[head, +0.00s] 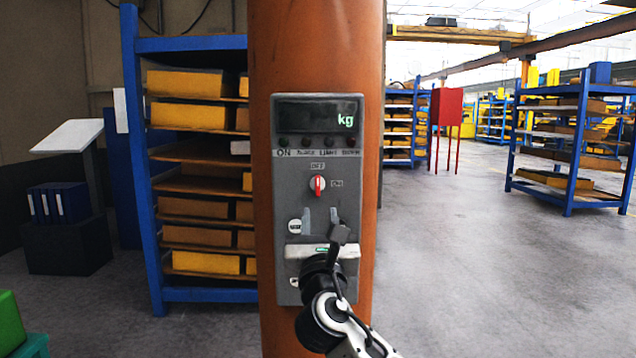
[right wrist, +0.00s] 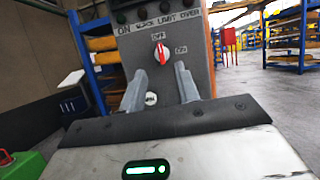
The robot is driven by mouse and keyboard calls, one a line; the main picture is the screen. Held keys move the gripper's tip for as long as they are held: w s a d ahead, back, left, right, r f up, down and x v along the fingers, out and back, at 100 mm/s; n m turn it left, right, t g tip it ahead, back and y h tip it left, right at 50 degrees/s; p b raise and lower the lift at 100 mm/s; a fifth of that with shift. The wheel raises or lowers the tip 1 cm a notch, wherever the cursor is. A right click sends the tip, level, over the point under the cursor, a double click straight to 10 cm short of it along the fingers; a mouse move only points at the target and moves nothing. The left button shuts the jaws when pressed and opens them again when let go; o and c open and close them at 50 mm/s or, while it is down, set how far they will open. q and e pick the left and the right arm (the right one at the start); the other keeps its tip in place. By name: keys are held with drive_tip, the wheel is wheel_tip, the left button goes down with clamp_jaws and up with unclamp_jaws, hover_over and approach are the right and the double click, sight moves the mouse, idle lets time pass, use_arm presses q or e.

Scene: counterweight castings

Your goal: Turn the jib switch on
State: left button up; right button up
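The jib switch (head: 317,185) is a red and white rotary knob on a grey control box (head: 345,190) fixed to an orange column (head: 262,60). It stands upright, toward the OFF label above it; ON is printed to its right. It also shows in the right wrist view (right wrist: 161,53), ahead of the fingers. My right gripper (head: 320,212) is below the knob, its two fingers apart and empty; the right wrist view shows them spread too (right wrist: 158,78). They appear clear of the knob. A round white button (head: 294,226) is beside the left finger. My left gripper is not in view.
A dark display (head: 315,112) reading "kg" tops the box, with small dark lamps beneath. A blue rack (head: 146,180) with yellow bins stands behind on the left. A red cabinet (head: 445,110) and another rack (head: 575,150) are far right. Grey floor at right is clear.

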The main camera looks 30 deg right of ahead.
sight(318, 180)
drive_tip(key=p+x, duration=0.1)
drive_tip(key=x, duration=1.1)
drive_tip(key=shift+w, duration=0.15)
drive_tip(key=shift+f, duration=0.1)
clamp_jaws()
